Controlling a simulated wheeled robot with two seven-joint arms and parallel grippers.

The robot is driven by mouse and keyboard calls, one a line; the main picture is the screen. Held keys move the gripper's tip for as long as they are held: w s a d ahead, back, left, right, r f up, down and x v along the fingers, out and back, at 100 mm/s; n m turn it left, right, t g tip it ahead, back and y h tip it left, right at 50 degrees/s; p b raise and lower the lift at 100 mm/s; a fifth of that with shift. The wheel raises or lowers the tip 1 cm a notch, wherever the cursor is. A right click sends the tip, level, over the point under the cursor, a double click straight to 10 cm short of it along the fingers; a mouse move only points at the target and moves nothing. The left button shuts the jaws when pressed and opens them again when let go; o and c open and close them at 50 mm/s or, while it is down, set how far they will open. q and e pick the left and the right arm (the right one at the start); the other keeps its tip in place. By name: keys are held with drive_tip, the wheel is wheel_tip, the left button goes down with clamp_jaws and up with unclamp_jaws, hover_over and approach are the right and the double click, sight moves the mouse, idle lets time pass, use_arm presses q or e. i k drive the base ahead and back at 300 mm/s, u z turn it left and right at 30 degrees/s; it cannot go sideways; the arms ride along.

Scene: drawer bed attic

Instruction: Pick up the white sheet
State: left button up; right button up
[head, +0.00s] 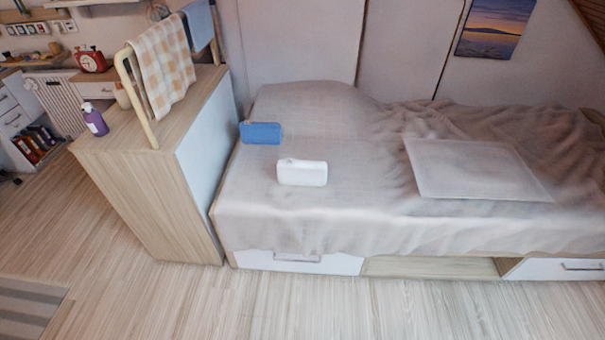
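A flat, whitish rectangular sheet (475,170) lies spread on the right part of the bed's crumpled grey-beige cover (340,225). Its edges look straight and nothing covers it. A small white pouch-like item (302,173) and a blue pouch-like item (260,133) rest on the left part of the bed. Neither of my grippers shows in the head view.
A wooden cabinet (150,195) with a towel rail holding a checked towel (163,70) stands against the bed's left end. A purple bottle (95,120) is on it. Below the bed are white drawer fronts (300,262). The floor in front (330,310) is clear.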

sight(290, 171)
drive_tip(key=k, duration=0.5)
drive_tip(key=z, duration=2.15)
drive_tip(key=i, duration=1.65)
drive_tip(key=u, duration=2.1)
